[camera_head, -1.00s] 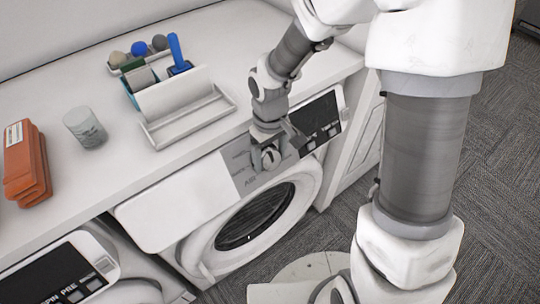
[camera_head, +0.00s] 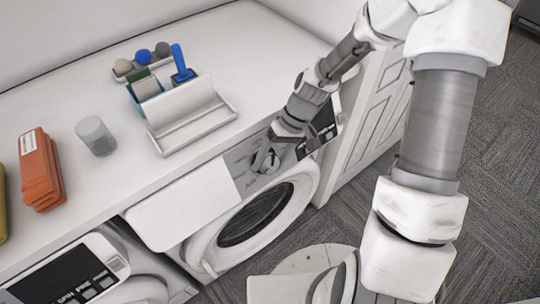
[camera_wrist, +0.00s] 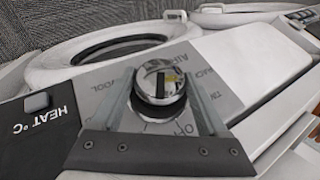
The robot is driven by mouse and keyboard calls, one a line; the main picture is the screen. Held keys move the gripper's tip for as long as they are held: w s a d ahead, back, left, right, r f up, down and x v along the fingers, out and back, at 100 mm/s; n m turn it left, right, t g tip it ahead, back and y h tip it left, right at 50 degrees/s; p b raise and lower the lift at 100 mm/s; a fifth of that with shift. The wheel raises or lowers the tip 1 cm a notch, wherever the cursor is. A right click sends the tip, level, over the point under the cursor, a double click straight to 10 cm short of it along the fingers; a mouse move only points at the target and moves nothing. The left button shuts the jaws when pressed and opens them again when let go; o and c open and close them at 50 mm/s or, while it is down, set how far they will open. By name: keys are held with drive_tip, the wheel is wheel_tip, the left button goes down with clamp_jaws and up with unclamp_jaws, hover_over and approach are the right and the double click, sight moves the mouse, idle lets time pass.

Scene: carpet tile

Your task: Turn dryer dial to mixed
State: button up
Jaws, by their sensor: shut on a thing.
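The dryer (camera_head: 185,207) stands under the counter, with its dial (camera_head: 265,161) on the grey front panel (camera_head: 243,172). In the wrist view the dial (camera_wrist: 158,84) is a shiny round knob with printed labels around it; "WOOL" and "OFF" read clearly, others are partly hidden or too small. My gripper (camera_head: 275,148) reaches the dial from the upper right. In the wrist view my gripper (camera_wrist: 160,100) has one finger on each side of the knob and is shut on it. I cannot tell which label the knob points to.
On the counter are a cup (camera_head: 96,137), orange-brown packs (camera_head: 41,175), a white rack (camera_head: 195,130) and a blue-handled brush (camera_head: 181,65). A second machine (camera_head: 68,283) stands at lower left. Carpeted floor (camera_head: 490,200) is clear at right.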

drive_tip(key=m+y, duration=0.1)
drive_tip(key=y, duration=0.1)
drive_tip(key=m+g+y+b, duration=0.1)
drive_tip(key=m+y, duration=0.1)
drive_tip(key=y, duration=0.1)
drive_tip(key=shift+d+f, duration=0.2)
drive_tip(key=m+y+b, duration=0.1)
drive_tip(key=m+y, duration=0.1)
drive_tip(key=y, duration=0.1)
drive_tip(key=shift+f, duration=0.1)
drive_tip(key=shift+m+t+y+b, duration=0.4)
drive_tip(key=shift+m+y, duration=0.4)
drive_tip(key=shift+y, duration=0.3)
drive_tip(key=o, duration=1.3)
drive_tip(key=shift+c, duration=0.2)
drive_tip(key=shift+d, duration=0.15)
